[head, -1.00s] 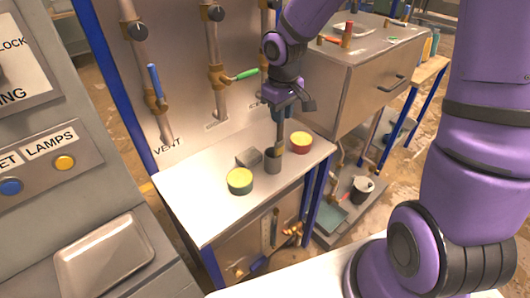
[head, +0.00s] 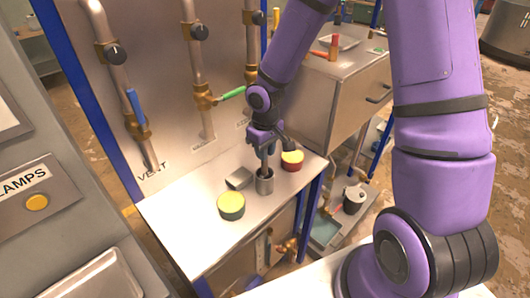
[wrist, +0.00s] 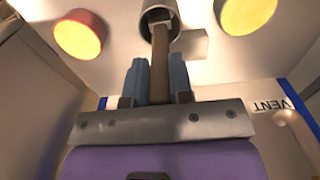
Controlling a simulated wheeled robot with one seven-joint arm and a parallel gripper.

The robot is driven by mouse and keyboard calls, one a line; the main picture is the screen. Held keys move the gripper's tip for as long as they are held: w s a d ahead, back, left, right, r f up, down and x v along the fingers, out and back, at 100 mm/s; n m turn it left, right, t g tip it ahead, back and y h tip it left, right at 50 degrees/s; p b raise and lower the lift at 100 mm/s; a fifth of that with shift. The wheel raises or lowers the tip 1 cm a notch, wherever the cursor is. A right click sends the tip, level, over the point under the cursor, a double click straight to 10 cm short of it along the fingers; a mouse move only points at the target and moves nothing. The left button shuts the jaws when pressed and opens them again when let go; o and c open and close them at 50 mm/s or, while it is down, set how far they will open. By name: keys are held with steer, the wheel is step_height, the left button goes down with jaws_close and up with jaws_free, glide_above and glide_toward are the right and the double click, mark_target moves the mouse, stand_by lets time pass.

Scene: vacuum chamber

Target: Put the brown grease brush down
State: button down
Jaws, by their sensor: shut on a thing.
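My gripper (head: 267,148) is directly above a grey metal cup (head: 265,184) on the white bench top. In the wrist view, its two blue-grey fingers (wrist: 155,80) are shut on the brown grease brush (wrist: 160,62). The brush runs from between the fingers to the mouth of the cup (wrist: 158,8), and its far end is hidden inside. I cannot tell whether it touches the cup's bottom.
A yellow-topped green tin (head: 231,205) stands left of the cup, and a yellow-topped red tin (head: 292,160) stands right. Pipes with a green-handled valve (head: 232,93) rise behind. The bench's front left is clear.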

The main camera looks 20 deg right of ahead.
steer(key=shift+f, duration=0.35)
steer(key=c, duration=1)
jaws_free()
step_height(320, 180, up, 12)
steer(key=s+d+r+m+t, duration=0.1)
steer(key=s+d+r, duration=0.1)
steer(key=s+r, duration=0.4)
steer(key=s+d+r+m+t, duration=0.2)
steer(key=s+r, duration=0.5)
steer(key=s, duration=0.2)
steer(key=s+d+r+m+t, duration=0.1)
steer(key=s+d+r+t, duration=0.1)
steer(key=s+r, duration=0.4)
steer(key=shift+s+d+r+m, duration=0.15)
steer(key=shift+s+d, duration=0.05)
steer(key=shift+s, duration=0.3)
steer(key=shift+s+d+r+m, duration=0.1)
steer(key=shift+s+d+m, duration=0.1)
steer(key=shift+s, duration=0.25)
